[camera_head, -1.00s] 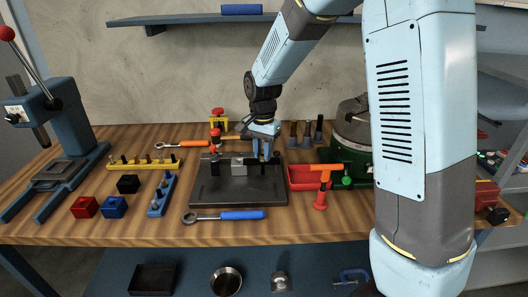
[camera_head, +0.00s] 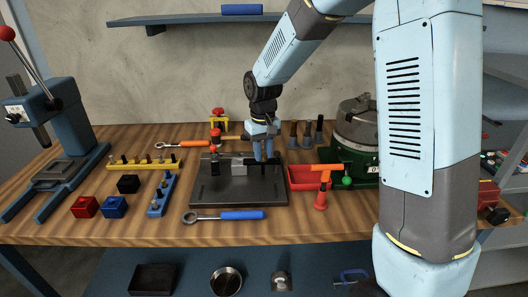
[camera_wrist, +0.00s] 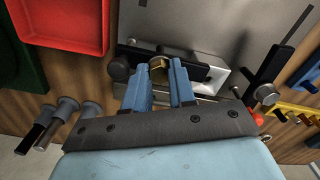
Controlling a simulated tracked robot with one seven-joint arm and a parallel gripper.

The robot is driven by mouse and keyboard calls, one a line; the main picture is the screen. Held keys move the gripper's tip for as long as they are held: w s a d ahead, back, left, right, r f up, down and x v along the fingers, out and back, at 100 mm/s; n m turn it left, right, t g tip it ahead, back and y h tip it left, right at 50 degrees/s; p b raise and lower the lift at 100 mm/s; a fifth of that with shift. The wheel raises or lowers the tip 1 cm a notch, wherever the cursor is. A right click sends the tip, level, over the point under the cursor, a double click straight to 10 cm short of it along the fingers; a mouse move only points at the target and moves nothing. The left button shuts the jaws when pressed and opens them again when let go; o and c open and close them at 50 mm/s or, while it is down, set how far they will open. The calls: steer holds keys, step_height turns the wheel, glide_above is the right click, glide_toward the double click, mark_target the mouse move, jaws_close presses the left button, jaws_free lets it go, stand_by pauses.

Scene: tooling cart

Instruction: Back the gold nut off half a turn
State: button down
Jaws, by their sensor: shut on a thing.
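The gold nut (camera_wrist: 158,68) shows in the wrist view between the tips of my gripper (camera_wrist: 163,76). It sits at a pale block (camera_wrist: 198,68) with dark parts beside it, over the grey plate (camera_wrist: 225,25). The two blue fingers are shut on the nut, one on each side. In the head view my gripper (camera_head: 263,155) points down at the fixture on the dark plate (camera_head: 235,192), and the nut is hidden there by the fingers.
A blue-handled wrench (camera_head: 240,215) lies in front, and an orange-handled one (camera_head: 185,143) behind. A green-based rotary chuck (camera_head: 352,155) stands farther right.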

steer(key=n, duration=0.6)
steer(key=shift+n, duration=0.4)
stand_by(0.4)
steer(key=c, duration=0.9)
jaws_free()
steer(key=shift+c, duration=0.2)
step_height(320, 180, up, 14)
steer(key=shift+f, duration=0.15)
steer(key=shift+d, duration=0.1)
